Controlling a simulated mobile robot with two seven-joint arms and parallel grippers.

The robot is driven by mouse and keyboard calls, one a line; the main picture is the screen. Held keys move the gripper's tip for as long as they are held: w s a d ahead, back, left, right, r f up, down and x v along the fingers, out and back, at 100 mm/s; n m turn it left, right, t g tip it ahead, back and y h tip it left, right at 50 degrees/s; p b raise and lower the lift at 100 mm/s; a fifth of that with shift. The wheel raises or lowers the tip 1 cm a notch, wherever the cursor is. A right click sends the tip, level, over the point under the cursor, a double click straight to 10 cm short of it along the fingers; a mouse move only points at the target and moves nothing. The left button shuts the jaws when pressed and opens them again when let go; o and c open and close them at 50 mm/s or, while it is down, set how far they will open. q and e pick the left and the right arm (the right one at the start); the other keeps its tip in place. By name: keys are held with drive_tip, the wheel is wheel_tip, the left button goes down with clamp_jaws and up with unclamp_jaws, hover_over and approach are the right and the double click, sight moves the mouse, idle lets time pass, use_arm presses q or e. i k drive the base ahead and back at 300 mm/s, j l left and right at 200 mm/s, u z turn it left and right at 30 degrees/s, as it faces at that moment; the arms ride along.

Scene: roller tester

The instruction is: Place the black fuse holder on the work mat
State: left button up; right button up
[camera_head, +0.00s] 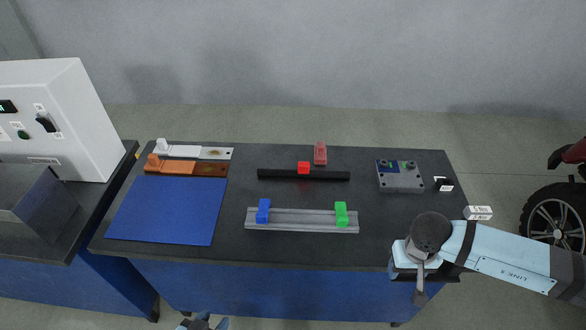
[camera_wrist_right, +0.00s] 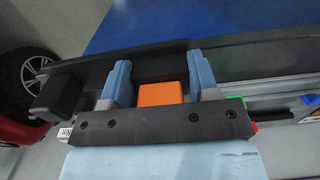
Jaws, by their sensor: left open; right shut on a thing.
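My right gripper (camera_head: 420,280) is over the front right corner of the dark table. In the right wrist view its light-blue fingers (camera_wrist_right: 162,85) are shut on a dark piece, which I take to be the black fuse holder (camera_wrist_right: 150,68). An orange block shows on it between the fingers. In the head view the gripper and arm mostly hide this piece. The blue work mat (camera_head: 168,211) lies flat and bare at the table's left, far from the right gripper. Only the tip of my left gripper (camera_head: 200,323) shows at the bottom edge; it is open.
A metal rail (camera_head: 300,226) with blue and green blocks lies mid-table. A black bar (camera_head: 275,175) with a red block is behind it. A grey box (camera_head: 399,178) and a small black-and-white piece (camera_head: 444,185) stand right. White and orange strips (camera_head: 195,168) lie behind the mat.

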sight(170, 206)
drive_tip(key=j+u, duration=0.1)
drive_tip(key=j, duration=0.65)
drive_tip(key=i+j+u, duration=0.15)
drive_tip(key=j, duration=0.6)
drive_tip(key=i+j, duration=0.15)
drive_tip(key=j, duration=0.25)
drive_tip(key=i+j+u, duration=0.15)
drive_tip(key=j, duration=0.25)
drive_tip(key=i+j, duration=0.2)
drive_tip(key=j, duration=0.2)
drive_tip(key=k+u, duration=0.05)
